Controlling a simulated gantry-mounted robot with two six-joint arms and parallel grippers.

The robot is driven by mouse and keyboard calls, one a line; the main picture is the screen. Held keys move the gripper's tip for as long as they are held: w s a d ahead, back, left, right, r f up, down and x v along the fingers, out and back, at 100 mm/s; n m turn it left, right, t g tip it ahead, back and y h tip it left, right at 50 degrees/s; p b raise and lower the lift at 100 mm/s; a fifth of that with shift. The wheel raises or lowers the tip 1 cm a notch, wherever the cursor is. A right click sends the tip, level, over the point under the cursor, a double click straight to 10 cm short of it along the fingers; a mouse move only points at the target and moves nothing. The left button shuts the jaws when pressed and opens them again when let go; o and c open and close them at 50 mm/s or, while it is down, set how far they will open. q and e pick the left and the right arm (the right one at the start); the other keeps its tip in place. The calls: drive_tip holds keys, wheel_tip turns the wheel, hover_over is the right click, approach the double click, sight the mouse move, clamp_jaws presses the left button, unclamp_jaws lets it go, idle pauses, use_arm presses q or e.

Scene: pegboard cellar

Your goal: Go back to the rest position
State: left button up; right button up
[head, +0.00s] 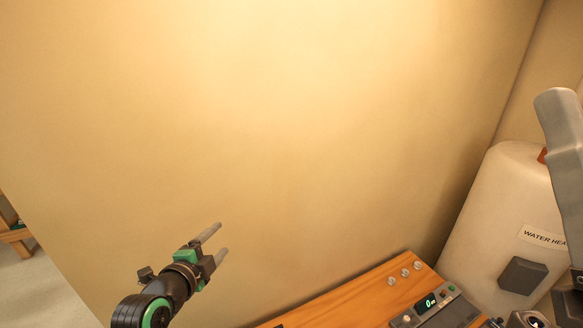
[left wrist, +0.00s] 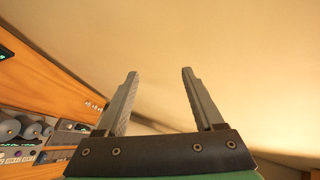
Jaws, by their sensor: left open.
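My left gripper (head: 214,245) is raised in front of the bare wall at the lower left of the head view. Its two grey fingers are apart with nothing between them. In the head view a grey arm part of mine is at the right edge, but no right gripper fingers show.
A wooden bench (head: 350,305) is at the bottom, with small knobs (head: 404,272) and a device with a lit display (head: 428,303). A white water heater (head: 505,205) stands at the right. The space around my left gripper is clear.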

use_arm(q)
drive_tip(key=s+d+r+n+t, duration=0.1)
drive_tip(key=s+r+t, duration=0.1)
drive_tip(key=r, duration=0.6)
drive_tip(key=s+d+r+n+t, duration=0.1)
drive_tip(key=s+r+t, duration=0.1)
drive_tip(key=r, duration=0.6)
drive_tip(key=s+a+r+n+t, duration=0.2)
drive_tip(key=s+r+n+t, duration=0.95)
drive_tip(key=s+r, duration=1.05)
wheel_tip(320, 180, down, 41)
drive_tip(key=n+g+b, duration=0.2)
drive_tip(key=n+b, duration=0.1)
drive_tip(key=b, duration=3.7)
drive_tip(key=shift+s+a+y, duration=0.2)
drive_tip(key=shift+s+y, duration=0.2)
